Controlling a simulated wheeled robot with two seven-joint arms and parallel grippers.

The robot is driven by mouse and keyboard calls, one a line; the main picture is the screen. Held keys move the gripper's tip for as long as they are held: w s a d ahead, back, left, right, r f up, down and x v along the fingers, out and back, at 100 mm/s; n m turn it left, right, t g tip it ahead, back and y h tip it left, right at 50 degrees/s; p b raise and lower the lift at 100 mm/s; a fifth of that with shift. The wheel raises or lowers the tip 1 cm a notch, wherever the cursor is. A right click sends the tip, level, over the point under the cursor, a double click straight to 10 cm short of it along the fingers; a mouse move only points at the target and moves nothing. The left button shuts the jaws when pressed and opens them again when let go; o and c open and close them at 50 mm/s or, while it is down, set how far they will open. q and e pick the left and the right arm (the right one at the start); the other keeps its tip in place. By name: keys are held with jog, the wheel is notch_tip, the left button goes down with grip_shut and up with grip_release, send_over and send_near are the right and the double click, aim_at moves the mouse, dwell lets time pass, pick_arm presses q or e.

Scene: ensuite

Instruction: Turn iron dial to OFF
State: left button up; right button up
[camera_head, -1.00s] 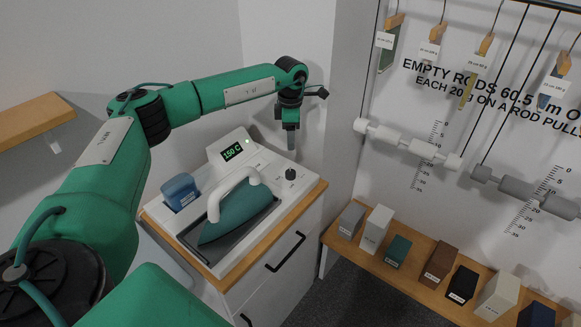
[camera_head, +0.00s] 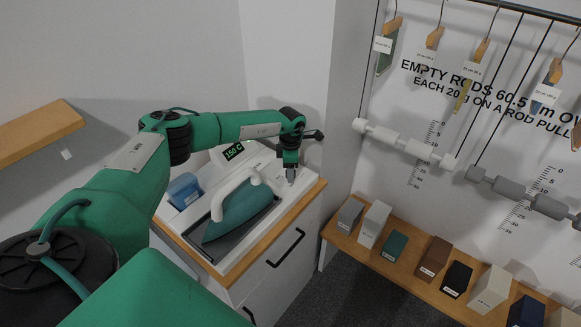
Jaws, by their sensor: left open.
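The iron station (camera_head: 275,210) is a white unit on a wood-edged cabinet top. Its tilted display (camera_head: 233,151) reads "150 C". A teal iron with a white handle (camera_head: 243,208) rests on the station's dark plate. My left gripper (camera_head: 291,176) points down at the station's back right corner, where the dark dial stood in view earlier. The dial is now hidden behind or between the fingers, so I cannot tell whether they touch it. The left gripper is open. My right gripper is not in view.
A blue container (camera_head: 184,190) sits at the station's left. A wall rises close behind and right of the gripper. A wooden bench (camera_head: 405,283) with several labelled blocks stands at right, below hanging rods (camera_head: 405,142). A wooden shelf (camera_head: 38,130) is at upper left.

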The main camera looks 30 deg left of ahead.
pick_arm(q)
jog(key=c, duration=1)
